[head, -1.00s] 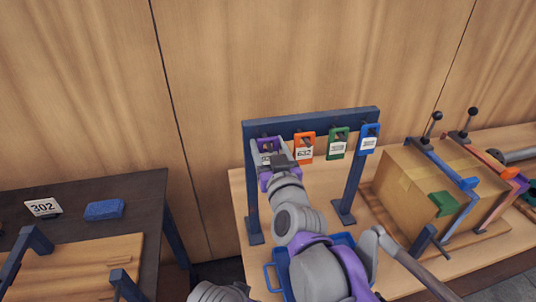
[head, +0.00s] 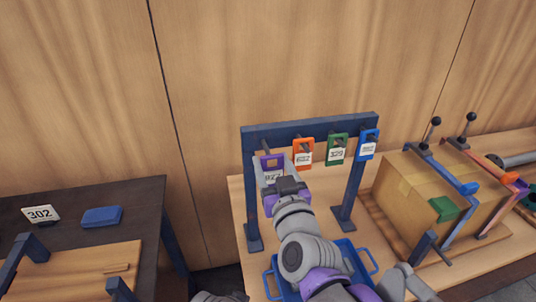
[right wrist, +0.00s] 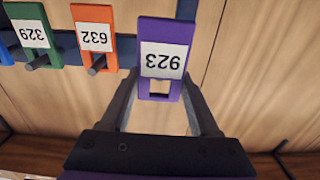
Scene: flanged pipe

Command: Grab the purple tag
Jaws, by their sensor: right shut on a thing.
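The purple tag (head: 271,160), with a white label reading 923, is held by my right gripper (head: 273,182) in front of the left end of the blue rack. In the right wrist view the purple tag (right wrist: 166,31) is upright in the picture with its label upside down. The fingers of my right gripper (right wrist: 160,88) are shut on its sides, near its square slot. No peg shows through the slot. In the head view the bare peg (head: 266,146) shows just above the tag. My left gripper is not in view.
On the blue rack (head: 310,124) hang an orange tag (head: 303,145), a green tag (head: 338,141) and a blue tag (head: 369,138). A blue tray (head: 348,252) lies below. A dark table (head: 145,205) stands left.

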